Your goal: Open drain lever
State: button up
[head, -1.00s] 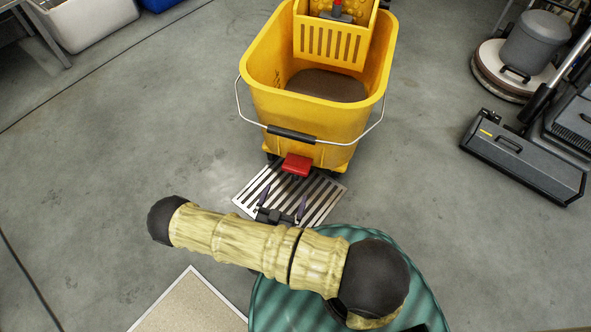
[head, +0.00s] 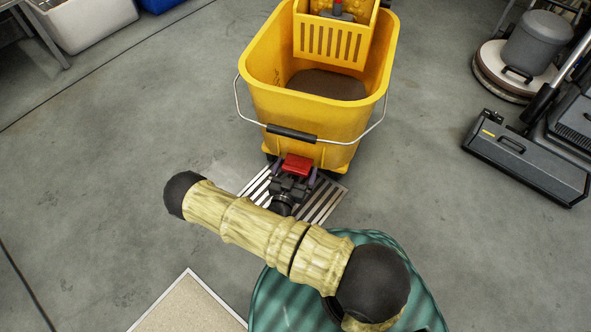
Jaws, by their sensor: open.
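A red drain lever (head: 297,164) sticks out low on the front of a yellow mop bucket (head: 318,116). The bucket stands upright and holds dark brown liquid. My gripper (head: 295,172) is open at the lever, with one dark finger on each side of it. Whether the fingers touch the lever cannot be told. My arm, with pale patterned sleeves, crosses the picture below and hides part of the floor grate.
A slotted metal floor grate (head: 325,198) lies under my gripper. The bucket's wire handle (head: 291,133) hangs across its front, above the lever. Floor machines (head: 525,160) stand at right. A beige mat (head: 188,308) lies at lower left. Floor to the left is clear.

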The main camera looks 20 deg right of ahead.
aim_at(298, 160)
jog(key=c, duration=0.9)
jog(key=shift+r+p, duration=0.25)
jog(key=shift+p, duration=0.5)
jog(key=r+g+y+p, duration=0.1)
jog(key=p, duration=0.3)
jog(key=shift+g, duration=0.4)
jog(key=r+g+y+p, duration=0.1)
jog(key=g+p, duration=0.1)
jog(key=p, duration=0.4)
jog(key=shift+r+y+p, duration=0.15)
jog(key=shift+y+p, duration=0.15)
jog(key=shift+p, duration=0.05)
jog(key=g+p, duration=0.1)
jog(key=y+p, duration=0.1)
jog(key=p, duration=0.1)
jog(key=r+g+p, duration=0.1)
jog(key=p, duration=0.1)
jog(key=shift+w+d+g+y, duration=0.2)
jog(key=shift+w+g+y, duration=0.05)
jog(key=shift+g+y, duration=0.05)
jog(key=shift+w+g+y+p, duration=0.15)
jog(key=shift+g+y+p, duration=0.35)
jog(key=shift+p, duration=0.75)
jog(key=shift+f, duration=0.1)
